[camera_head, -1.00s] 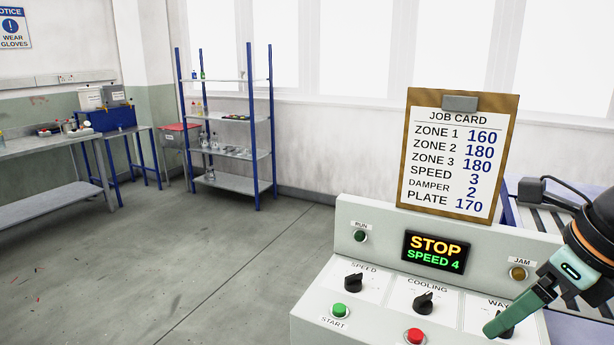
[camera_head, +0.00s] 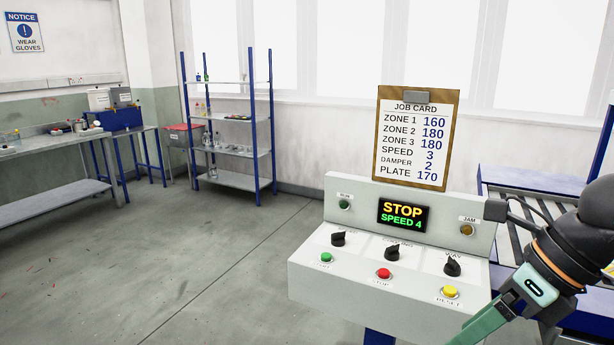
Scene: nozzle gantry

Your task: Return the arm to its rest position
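My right arm comes in at the lower right of the head view. Its green gripper (camera_head: 484,326) is to the right of the control panel's front face and the yellow RESET button. The fingertips run down toward the bottom edge, so I cannot tell whether it is open or shut. My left gripper is not in view. The control panel (camera_head: 310,276) has a display (camera_head: 403,215) reading STOP, SPEED 4. It carries several black knobs, a green button (camera_head: 326,257), a red button (camera_head: 383,273) and a yellow button (camera_head: 450,291).
A job card (camera_head: 418,138) on a clipboard stands behind the panel. A roller conveyor (camera_head: 530,225) with blue framing lies behind the arm at right. A shelf rack (camera_head: 230,145) and a workbench (camera_head: 55,150) stand at the left. The floor (camera_head: 190,260) between is clear.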

